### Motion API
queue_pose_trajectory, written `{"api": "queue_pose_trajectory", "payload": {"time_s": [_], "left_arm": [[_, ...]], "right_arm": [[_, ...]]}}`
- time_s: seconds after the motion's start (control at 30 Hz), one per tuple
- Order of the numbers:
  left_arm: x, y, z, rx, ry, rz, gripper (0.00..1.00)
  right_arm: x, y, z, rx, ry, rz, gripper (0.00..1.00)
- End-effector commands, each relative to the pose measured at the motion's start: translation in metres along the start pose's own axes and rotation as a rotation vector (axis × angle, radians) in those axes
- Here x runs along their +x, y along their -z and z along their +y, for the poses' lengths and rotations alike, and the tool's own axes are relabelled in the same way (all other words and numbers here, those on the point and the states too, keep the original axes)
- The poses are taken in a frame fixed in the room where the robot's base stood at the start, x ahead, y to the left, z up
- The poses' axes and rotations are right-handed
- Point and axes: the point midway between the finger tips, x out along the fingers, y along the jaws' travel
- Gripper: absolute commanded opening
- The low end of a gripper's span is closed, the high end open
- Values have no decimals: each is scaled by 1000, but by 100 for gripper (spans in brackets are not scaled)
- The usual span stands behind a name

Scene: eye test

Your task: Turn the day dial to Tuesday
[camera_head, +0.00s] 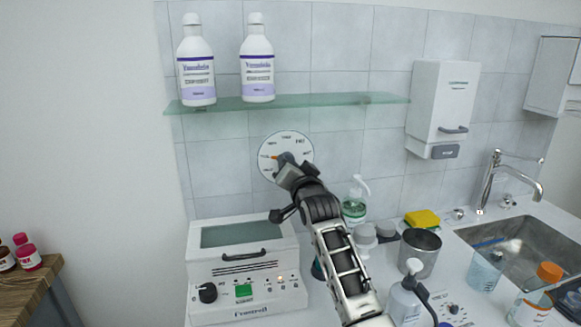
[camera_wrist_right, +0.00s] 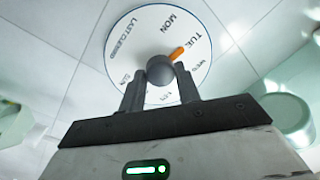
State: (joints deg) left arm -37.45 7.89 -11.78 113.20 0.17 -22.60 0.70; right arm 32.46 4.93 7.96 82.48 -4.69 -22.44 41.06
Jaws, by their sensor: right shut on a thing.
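The day dial (camera_head: 298,171) is a round white disc on the tiled wall, also seen in the right wrist view (camera_wrist_right: 128,65). Its dark grey knob (camera_wrist_right: 160,68) has an orange pointer (camera_wrist_right: 177,53). In the wrist view the pointer points up and right toward the TUE lettering, past MON. In the head view the pointer (camera_head: 272,157) points left. My right gripper (camera_wrist_right: 160,88) has its fingers shut on the knob; it covers the dial's lower part in the head view (camera_head: 288,167). My left gripper is not in view.
A glass shelf (camera_head: 320,102) with two white bottles is above the dial. A white machine (camera_head: 240,275) stands below left. A soap pump bottle (camera_head: 354,203), a metal cup (camera_head: 420,252) and a sink (camera_head: 520,250) are to the right. A dispenser (camera_head: 440,105) hangs at right.

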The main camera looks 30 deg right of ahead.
Motion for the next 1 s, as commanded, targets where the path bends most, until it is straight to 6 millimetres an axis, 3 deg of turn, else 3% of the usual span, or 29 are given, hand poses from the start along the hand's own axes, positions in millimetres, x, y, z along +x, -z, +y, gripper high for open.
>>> {"api": "queue_pose_trajectory", "payload": {"time_s": [0.33,0.37,0.4,0.43,0.77,1.0], "left_arm": [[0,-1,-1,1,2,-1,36],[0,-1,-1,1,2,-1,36],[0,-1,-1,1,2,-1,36],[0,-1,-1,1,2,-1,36],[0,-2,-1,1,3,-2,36],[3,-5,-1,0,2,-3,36]], "right_arm": [[0,-1,0,4,-1,-3,10],[0,-1,0,4,-1,-3,38],[0,-1,0,4,-1,-3,49],[0,-1,0,3,-1,-3,54],[-2,-1,0,2,-1,-1,54],[-33,-2,2,3,-1,-1,54]]}}
